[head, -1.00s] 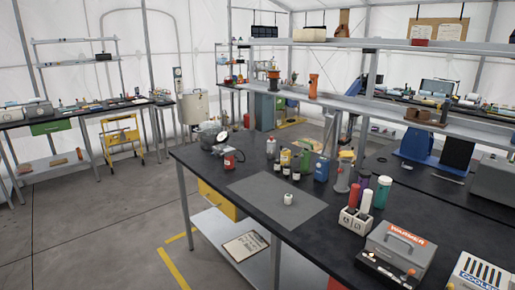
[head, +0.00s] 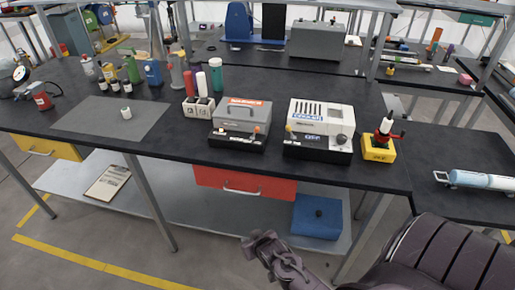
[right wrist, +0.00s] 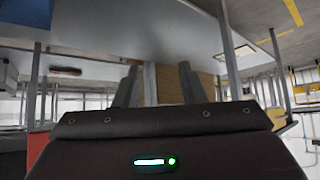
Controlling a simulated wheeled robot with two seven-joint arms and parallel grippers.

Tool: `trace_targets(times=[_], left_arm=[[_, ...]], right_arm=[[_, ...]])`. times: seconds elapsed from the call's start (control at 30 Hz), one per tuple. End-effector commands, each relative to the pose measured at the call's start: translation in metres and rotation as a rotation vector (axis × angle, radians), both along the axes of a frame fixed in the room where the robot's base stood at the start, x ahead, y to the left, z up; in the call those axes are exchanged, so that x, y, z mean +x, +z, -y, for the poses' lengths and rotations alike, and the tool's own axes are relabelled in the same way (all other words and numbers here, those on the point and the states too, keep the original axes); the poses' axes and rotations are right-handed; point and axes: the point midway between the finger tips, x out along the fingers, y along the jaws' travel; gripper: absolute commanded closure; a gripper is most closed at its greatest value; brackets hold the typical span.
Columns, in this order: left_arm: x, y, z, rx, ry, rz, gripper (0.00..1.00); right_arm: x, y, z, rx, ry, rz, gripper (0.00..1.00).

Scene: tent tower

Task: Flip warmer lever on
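My right gripper (head: 264,247) is in front of and below the table edge, apart from the warmer. In the right wrist view its two fingers (right wrist: 158,84) stand apart with nothing between them. My left gripper is not in view.
A white holder with bottles (head: 199,107) is to the left. A red drawer (head: 245,183) hangs below the tabletop. A grey mat (head: 105,118) lies at left.

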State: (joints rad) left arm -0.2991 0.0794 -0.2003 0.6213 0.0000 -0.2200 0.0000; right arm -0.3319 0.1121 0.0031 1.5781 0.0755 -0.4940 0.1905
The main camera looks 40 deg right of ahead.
Motion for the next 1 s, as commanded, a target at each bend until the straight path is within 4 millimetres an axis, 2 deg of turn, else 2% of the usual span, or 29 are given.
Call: trace_targets(times=[0.03,0.1,0.17,0.2,0.3,0.43,0.5,0.7,0.87,1.0], left_arm=[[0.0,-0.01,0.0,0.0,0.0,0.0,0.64],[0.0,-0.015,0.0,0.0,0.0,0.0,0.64],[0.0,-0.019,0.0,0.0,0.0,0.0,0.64],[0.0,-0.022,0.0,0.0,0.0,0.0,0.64],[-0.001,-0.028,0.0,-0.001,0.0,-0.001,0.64],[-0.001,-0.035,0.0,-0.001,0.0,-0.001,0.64],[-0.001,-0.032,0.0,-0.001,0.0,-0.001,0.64],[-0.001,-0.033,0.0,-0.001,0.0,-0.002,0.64],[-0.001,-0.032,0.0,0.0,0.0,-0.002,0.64],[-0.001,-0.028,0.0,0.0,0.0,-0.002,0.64]], right_arm=[[0.017,0.027,0.007,0.003,-0.025,0.065,0.63],[0.032,0.066,0.016,0.01,-0.055,0.135,0.63],[0.041,0.096,0.022,0.014,-0.077,0.191,0.63],[0.05,0.119,0.031,0.018,-0.102,0.25,0.63],[0.061,0.169,0.045,0.029,-0.146,0.37,0.63],[0.067,0.228,0.061,0.042,-0.192,0.511,0.63],[0.075,0.237,0.077,0.044,-0.224,0.585,0.63],[0.086,0.267,0.109,0.05,-0.279,0.77,0.63],[0.091,0.28,0.122,0.05,-0.297,0.844,0.63],[0.105,0.282,0.128,0.05,-0.297,0.849,0.63]])
